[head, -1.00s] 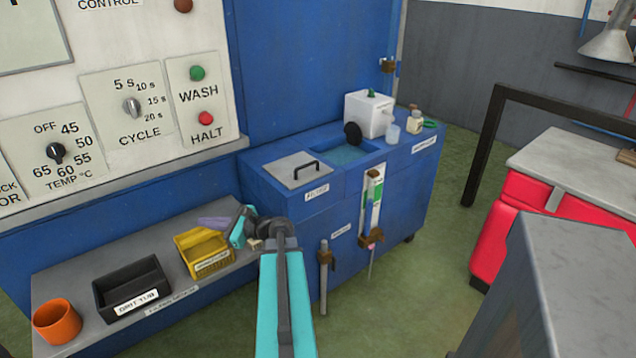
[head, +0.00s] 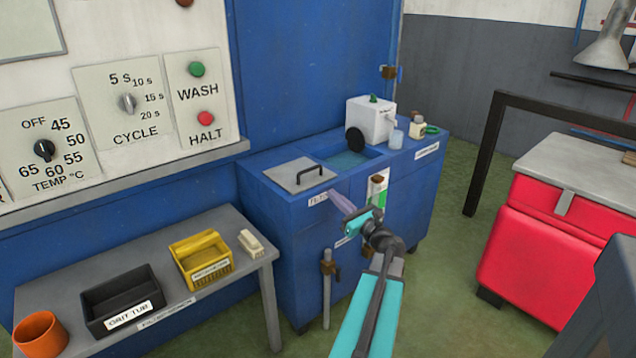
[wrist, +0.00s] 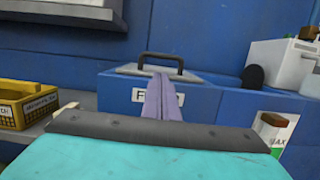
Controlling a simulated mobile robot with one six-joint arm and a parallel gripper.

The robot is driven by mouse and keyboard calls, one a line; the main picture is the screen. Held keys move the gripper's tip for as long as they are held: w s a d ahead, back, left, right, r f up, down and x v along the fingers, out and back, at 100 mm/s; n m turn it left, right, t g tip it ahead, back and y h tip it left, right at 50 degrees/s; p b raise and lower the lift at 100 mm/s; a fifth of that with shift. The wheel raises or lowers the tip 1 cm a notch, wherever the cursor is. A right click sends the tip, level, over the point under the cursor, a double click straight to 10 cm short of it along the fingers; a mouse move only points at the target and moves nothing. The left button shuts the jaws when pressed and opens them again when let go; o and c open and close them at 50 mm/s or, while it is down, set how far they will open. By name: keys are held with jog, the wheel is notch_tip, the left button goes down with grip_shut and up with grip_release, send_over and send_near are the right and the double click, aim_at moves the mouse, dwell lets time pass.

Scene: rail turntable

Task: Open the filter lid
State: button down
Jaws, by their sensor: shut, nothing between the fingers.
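The filter lid (head: 284,181) is a grey plate with a dark bar handle (head: 310,174), lying flat and closed on the left part of the blue tank's top. In the wrist view the lid (wrist: 128,70) and its handle (wrist: 160,59) are straight ahead. My gripper (head: 338,198) is shut and empty, its purple fingers together. It is in front of the tank, to the right of the lid and apart from the handle. In the wrist view the fingers (wrist: 161,98) point toward the handle and cover part of the FILTER label (wrist: 140,97).
The blue tank (head: 290,235) has an open basin (head: 345,160) right of the lid. A white box (head: 370,122) stands behind it. A bench at left holds a yellow basket (head: 202,258), black grit tub (head: 122,298), orange cup (head: 40,333) and pale brush (head: 251,243). A red cabinet (head: 530,245) stands at right.

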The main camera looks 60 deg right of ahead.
aim_at(315, 187)
jog(key=shift+w+a, duration=0.1)
jog(key=shift+w, duration=0.15)
jog(key=shift+x, duration=4.85)
jog(key=shift+d, duration=0.2)
jog(key=shift+a+r, duration=0.1)
jog(key=shift+a, duration=0.15)
jog(key=shift+w+a+r+p, duration=0.2)
jog(key=shift+r+p, duration=0.1)
jog(key=shift+p, duration=0.45)
jog(key=shift+s+d+r+y+p, duration=0.1)
jog(key=shift+d+r+y+p, duration=0.1)
jog(key=shift+y+p, duration=0.15)
